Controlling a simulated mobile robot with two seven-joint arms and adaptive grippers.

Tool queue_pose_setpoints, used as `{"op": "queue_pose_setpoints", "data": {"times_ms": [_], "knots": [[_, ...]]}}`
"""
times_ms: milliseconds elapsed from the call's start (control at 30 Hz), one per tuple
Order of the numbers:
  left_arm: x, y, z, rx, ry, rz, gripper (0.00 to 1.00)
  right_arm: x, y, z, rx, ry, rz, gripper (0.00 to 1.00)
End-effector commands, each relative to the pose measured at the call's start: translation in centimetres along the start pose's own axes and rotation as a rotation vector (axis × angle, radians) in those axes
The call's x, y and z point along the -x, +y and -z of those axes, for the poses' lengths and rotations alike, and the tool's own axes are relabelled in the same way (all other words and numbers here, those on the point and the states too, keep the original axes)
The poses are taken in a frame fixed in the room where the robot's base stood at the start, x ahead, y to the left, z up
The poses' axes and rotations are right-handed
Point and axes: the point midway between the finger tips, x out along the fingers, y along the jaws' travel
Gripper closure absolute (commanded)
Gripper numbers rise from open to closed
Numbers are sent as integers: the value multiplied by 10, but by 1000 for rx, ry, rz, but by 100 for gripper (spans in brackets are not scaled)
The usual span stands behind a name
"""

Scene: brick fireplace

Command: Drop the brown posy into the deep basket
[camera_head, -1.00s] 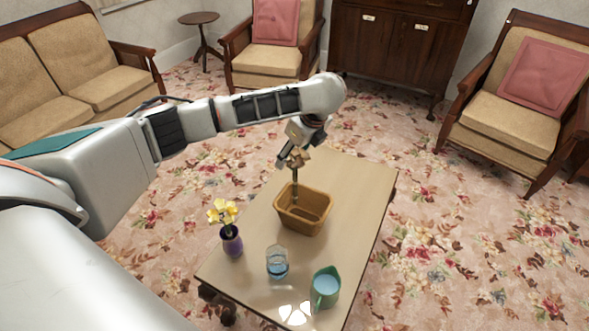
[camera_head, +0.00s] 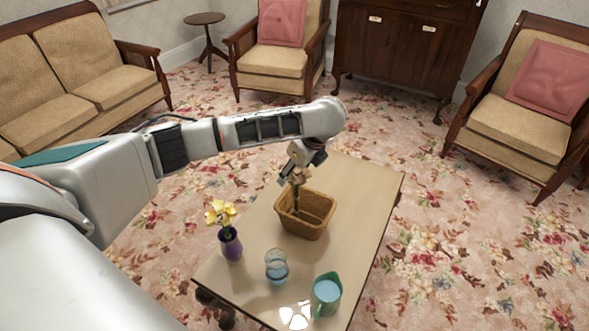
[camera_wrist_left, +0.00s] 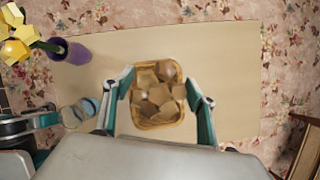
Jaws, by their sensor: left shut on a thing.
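The brown posy (camera_head: 300,178) is held upright in my left gripper (camera_head: 290,176), which is shut on it. The basket is tan and woven and stands on the table. In the left wrist view, the posy (camera_wrist_left: 160,92) sits between the two fingers and covers most of the basket (camera_wrist_left: 153,126) beneath. I cannot tell whether the stem touches the basket floor. My right gripper is not in view.
On the low table (camera_head: 362,187), a purple vase (camera_head: 231,245) with yellow flowers stands left of the basket. A glass (camera_head: 277,268) and a green jug (camera_head: 326,294) stand nearer the front. The table's far right is clear. Armchairs and a sofa stand around.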

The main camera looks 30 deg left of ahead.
Motion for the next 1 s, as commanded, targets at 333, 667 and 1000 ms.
{"op": "queue_pose_setpoints", "data": {"times_ms": [333, 667, 1000], "knots": [[-2, 0, 1, -1, 0, 0, 26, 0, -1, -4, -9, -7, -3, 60], [1, 0, -1, -1, 0, 0, 26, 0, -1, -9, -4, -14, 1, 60], [75, -2, -9, 3, -3, 13, 26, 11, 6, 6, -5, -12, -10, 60]]}}
